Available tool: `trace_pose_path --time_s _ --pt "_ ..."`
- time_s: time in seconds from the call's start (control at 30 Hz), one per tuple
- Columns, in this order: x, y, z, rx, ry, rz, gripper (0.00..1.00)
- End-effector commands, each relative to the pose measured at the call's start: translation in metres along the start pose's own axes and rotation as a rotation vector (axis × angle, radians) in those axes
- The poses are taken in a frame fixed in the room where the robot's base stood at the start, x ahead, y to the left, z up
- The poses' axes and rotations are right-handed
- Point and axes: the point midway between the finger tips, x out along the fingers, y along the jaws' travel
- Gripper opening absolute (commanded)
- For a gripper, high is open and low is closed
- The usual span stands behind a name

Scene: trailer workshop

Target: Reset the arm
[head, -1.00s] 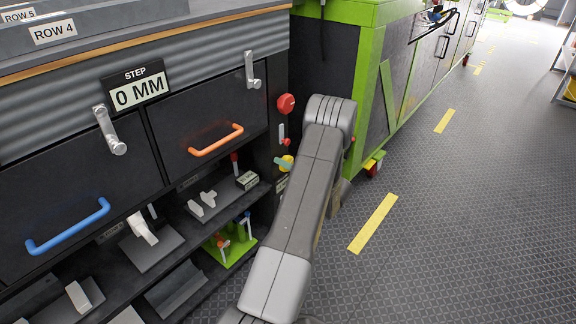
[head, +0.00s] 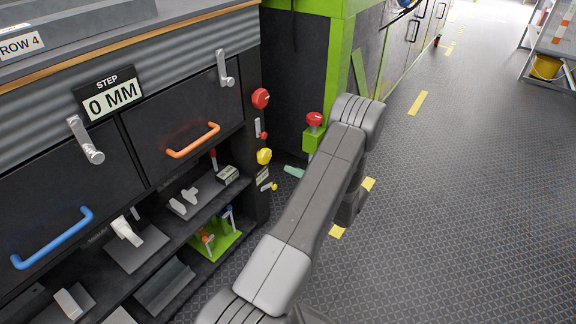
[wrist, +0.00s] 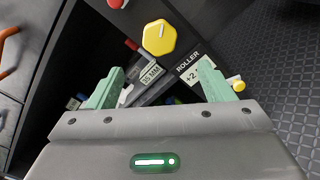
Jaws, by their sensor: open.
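My gripper (wrist: 158,88) is open, its two pale green fingers spread wide with nothing between them in the wrist view. A yellow knob (wrist: 159,37) on the black cabinet end panel lies beyond the fingers, and they are apart from it. The same yellow knob (head: 264,156) shows in the head view, with one pale green fingertip (head: 293,171) to its right. My arm is bent over in front of the cabinet and hides most of my gripper in the head view.
A red knob (head: 261,98) sits above the yellow one; a small yellow knob (wrist: 238,85) is lower. Drawers with orange (head: 193,140) and blue (head: 52,240) handles are left. A green-framed bench (head: 340,50) stands behind. Patterned floor (head: 480,200) at right is open.

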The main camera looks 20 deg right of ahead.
Motion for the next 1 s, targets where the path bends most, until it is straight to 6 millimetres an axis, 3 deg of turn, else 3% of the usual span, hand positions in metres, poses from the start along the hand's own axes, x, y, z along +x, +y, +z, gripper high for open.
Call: trace_pose_path --time_s 0.4,0.57,1.0 --pt "-0.004 0.000 0.000 0.000 0.001 0.001 0.75" --pt "0.004 0.000 -0.001 -0.001 0.001 0.002 0.75" --pt "0.081 -0.001 -0.002 -0.003 0.003 0.004 0.75"
